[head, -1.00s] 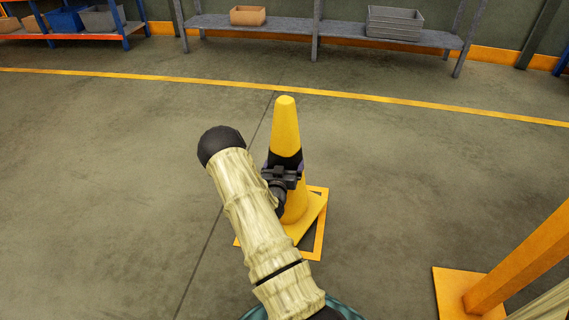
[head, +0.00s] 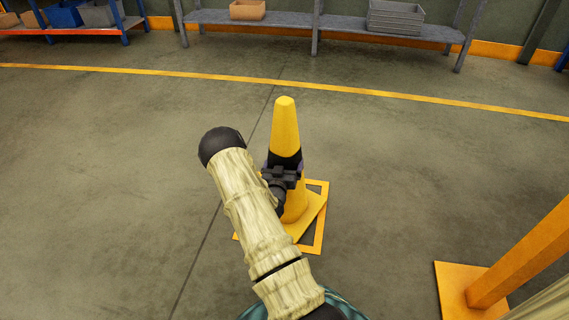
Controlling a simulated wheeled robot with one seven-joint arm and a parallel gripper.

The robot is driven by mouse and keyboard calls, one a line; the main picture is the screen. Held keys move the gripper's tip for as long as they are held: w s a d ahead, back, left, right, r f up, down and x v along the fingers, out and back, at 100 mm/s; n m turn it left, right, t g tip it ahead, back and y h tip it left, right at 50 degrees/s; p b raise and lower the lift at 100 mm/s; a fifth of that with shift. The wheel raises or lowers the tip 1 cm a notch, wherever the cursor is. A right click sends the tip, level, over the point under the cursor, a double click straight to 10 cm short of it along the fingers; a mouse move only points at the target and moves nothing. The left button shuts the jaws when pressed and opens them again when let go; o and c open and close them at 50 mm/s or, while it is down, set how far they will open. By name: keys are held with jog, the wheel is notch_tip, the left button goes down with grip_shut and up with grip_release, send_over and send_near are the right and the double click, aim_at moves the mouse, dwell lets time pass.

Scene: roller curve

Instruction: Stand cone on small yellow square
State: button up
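The yellow cone (head: 285,124) stands upright near the picture's middle, with a dark band around its body. My gripper (head: 284,166) reaches the cone from the near side at the band and appears shut around it; my arm hides part of the fingers. The cone's square base (head: 309,221) is turned at an angle to the small yellow square (head: 319,239), an outline on the floor. The base overlaps the outline in view, and the outline's right side and corners show past it. I cannot tell whether the base touches the floor.
An orange post on a square foot (head: 453,291) stands at the lower right. A grey shelf (head: 345,32) with a tan box and a grey crate is at the back. A yellow floor line (head: 400,97) crosses behind the cone. The floor around the cone is clear.

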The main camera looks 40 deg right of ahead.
jog(key=o, duration=1.7)
jog(key=shift+s+a+r+p, duration=0.15)
jog(key=shift+s+a+p, duration=0.25)
jog(key=shift+p, duration=0.1)
jog(key=shift+p+v, duration=3.05)
jog(key=shift+v, duration=2.4)
